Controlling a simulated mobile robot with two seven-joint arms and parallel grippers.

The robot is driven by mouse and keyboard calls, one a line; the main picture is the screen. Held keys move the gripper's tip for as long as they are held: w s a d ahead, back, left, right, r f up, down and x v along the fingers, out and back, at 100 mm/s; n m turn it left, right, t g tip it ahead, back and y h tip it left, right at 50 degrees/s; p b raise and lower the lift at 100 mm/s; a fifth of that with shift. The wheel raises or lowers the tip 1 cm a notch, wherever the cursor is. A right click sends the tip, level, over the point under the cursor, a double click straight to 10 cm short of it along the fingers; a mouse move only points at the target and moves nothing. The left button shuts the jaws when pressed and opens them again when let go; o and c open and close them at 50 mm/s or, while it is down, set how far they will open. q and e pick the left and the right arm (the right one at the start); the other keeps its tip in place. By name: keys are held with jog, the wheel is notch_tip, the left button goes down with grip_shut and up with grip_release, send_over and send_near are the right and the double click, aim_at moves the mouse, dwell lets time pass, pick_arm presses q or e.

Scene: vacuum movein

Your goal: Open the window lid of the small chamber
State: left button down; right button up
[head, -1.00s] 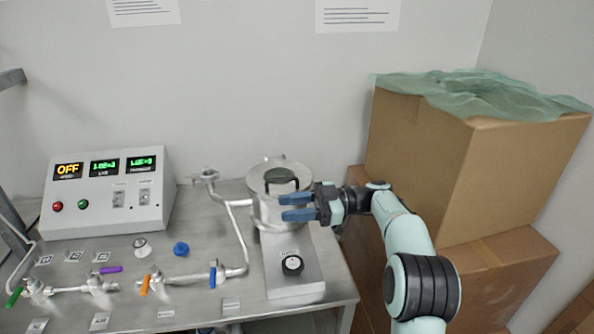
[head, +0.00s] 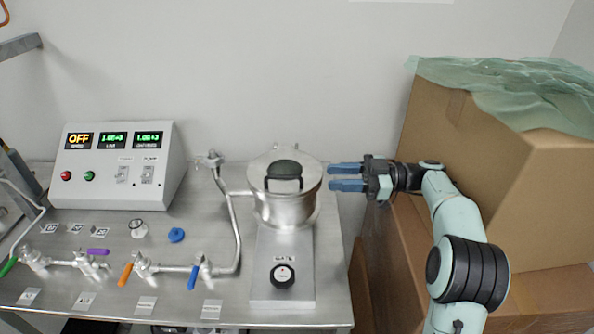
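The small chamber (head: 283,212) is a silver metal cylinder on a block at the right part of the steel bench. Its lid (head: 262,165) lies flat across the top, with a dark window and handle (head: 284,176) in the middle. The lid looks shut. My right gripper (head: 346,177) is just right of the chamber at about lid height, its two blue fingers apart and pointing left. Nothing is between them, and a small gap seems to separate them from the chamber's rim. My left gripper is not in view.
A control box (head: 117,165) with lit displays stands at the back left. Pipes with coloured valve handles run along the bench (head: 190,305), and a blue cap (head: 176,235) lies behind them. Large cardboard boxes (head: 495,160) stand close to my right arm.

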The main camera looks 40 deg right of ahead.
aim_at(295, 177)
jog(key=p+x, duration=0.1)
jog(key=x, duration=1.1)
jog(key=shift+a, duration=0.15)
jog(key=shift+c, duration=0.3)
jog(key=shift+r, duration=0.15)
grip_shut()
